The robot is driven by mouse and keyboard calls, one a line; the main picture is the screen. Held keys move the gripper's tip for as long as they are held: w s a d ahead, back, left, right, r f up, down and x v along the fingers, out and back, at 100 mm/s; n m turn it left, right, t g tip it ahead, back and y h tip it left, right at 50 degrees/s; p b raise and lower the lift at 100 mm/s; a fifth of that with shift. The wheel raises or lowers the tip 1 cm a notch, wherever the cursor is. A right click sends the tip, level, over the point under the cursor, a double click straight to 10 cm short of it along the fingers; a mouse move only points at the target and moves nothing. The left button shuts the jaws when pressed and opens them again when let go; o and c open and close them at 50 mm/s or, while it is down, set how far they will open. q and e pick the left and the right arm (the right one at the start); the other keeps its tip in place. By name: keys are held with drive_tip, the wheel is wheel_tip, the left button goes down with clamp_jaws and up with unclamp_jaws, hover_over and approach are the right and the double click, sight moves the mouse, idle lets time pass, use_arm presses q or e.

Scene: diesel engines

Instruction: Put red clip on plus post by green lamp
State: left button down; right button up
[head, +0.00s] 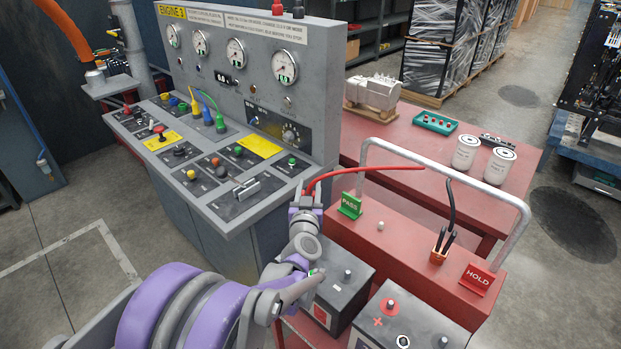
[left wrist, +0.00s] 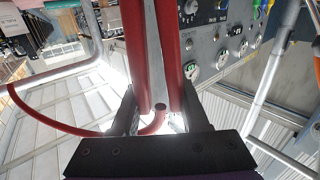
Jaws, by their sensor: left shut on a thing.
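My left gripper (head: 308,196) is shut on the red clip (left wrist: 172,60), whose two long red handles stand between the dark fingers in the left wrist view. In the head view it is held up beside the console's right end, and the clip is mostly hidden. Its red cable (head: 372,169) arcs to the right. Two dark batteries stand below: one (head: 352,295) partly behind my arm, and a nearer one (head: 425,328) with a red plus mark and a post (head: 390,305). A small green spot (head: 314,271) shows by my arm on the farther battery; I cannot tell if it is the lamp.
A red cart (head: 400,232) with a metal handle (head: 430,155) carries PASS (head: 350,205) and HOLD (head: 476,279) signs. A grey console (head: 230,120) is at left; a red table (head: 420,150) with white canisters is behind.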

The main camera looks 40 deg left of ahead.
use_arm(q)
drive_tip(key=shift+s+d+f, duration=0.15)
drive_tip(key=shift+s+f, duration=0.05)
drive_tip(key=shift+f, duration=0.15)
wheel_tip(320, 180, down, 8)
drive_tip(key=b, duration=0.5)
drive_tip(key=shift+b, duration=0.3)
use_arm(e)
wheel_tip(320, 180, down, 7)
drive_tip(key=s, duration=0.2)
drive_tip(key=shift+r, duration=0.15)
use_arm(q)
drive_tip(key=shift+w, duration=0.1)
drive_tip(key=shift+c, duration=1.6)
unclamp_jaws()
drive_tip(key=b+v, duration=0.1)
drive_tip(key=v, duration=1)
use_arm(e)
drive_tip(key=shift+f, duration=0.55)
